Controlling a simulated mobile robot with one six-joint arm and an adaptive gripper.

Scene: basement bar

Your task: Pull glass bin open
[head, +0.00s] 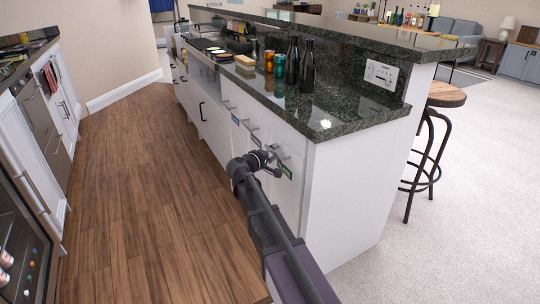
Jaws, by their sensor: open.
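The bar's white cabinet has a row of narrow pull-out fronts with small handles and labels. The nearest front (287,196) carries a green label (285,170), and two further fronts carry blue labels (251,138). The label text is too small to read, so I cannot tell which front is the glass bin. All these fronts look closed. My gripper (276,168) is open at the upper part of the nearest front, close to its handle (279,151) and green label. I cannot tell whether the fingers touch the handle, as my wrist partly hides the area.
Dark bottles (307,68) and cans (280,65) stand on the granite counter (345,106) above. A stool (445,95) stands at the right. The wooden floor (150,190) is clear between the bar and the left cabinets and glass-front fridge (20,245).

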